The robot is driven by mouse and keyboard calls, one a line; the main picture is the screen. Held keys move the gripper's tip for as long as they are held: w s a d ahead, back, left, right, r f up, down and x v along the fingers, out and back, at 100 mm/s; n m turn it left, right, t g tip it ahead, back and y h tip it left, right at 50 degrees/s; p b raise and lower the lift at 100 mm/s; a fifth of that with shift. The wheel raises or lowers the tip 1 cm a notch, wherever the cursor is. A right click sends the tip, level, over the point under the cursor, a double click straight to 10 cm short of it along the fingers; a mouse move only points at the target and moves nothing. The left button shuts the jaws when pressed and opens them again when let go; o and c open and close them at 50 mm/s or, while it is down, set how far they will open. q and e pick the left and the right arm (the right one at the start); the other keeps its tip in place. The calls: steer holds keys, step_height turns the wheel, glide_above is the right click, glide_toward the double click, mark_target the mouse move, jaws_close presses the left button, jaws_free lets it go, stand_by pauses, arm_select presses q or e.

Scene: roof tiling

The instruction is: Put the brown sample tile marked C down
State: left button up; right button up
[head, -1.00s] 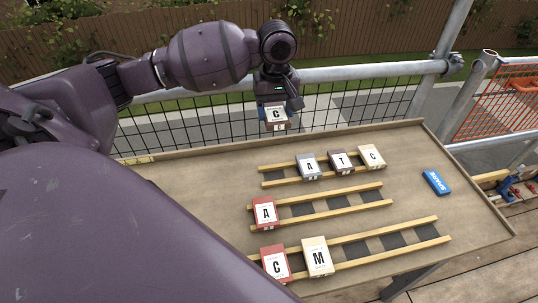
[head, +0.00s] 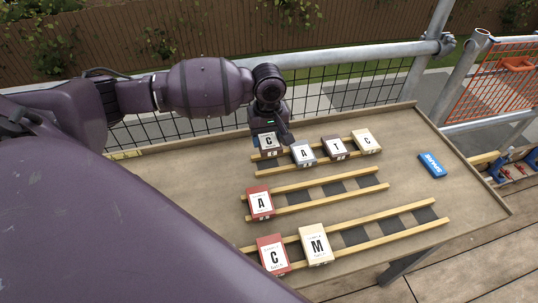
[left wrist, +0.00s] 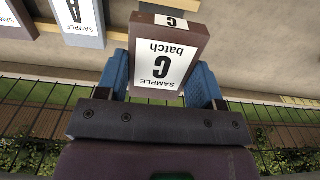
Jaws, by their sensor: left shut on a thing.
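The brown sample tile marked C (head: 268,145) is in my left gripper (head: 270,136), at the left end of the back pair of wooden rails (head: 262,171). In the left wrist view the tile (left wrist: 168,46) sits between the two blue fingers (left wrist: 160,72), which are shut on its sides, label facing the camera. A grey tile marked A (head: 303,153) lies on the same rails just right of it. I cannot tell whether the held tile touches the rails. My right gripper is out of view.
A brown T tile (head: 334,147) and a cream C tile (head: 365,141) continue the back row. A red A tile (head: 260,203) is on the middle rails; red C (head: 272,254) and cream M (head: 316,245) tiles are on the front rails. A blue block (head: 432,165) lies at right.

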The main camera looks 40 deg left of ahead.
arm_select(q)
step_height(320, 180, down, 6)
steer(key=shift+f+b, duration=0.25)
steer(key=shift+b, duration=0.4)
steer(key=shift+f, duration=0.3)
steer(key=shift+r, duration=0.1)
steer(key=shift+f, duration=0.35)
steer(key=o, duration=1)
steer(key=shift+f, duration=0.15)
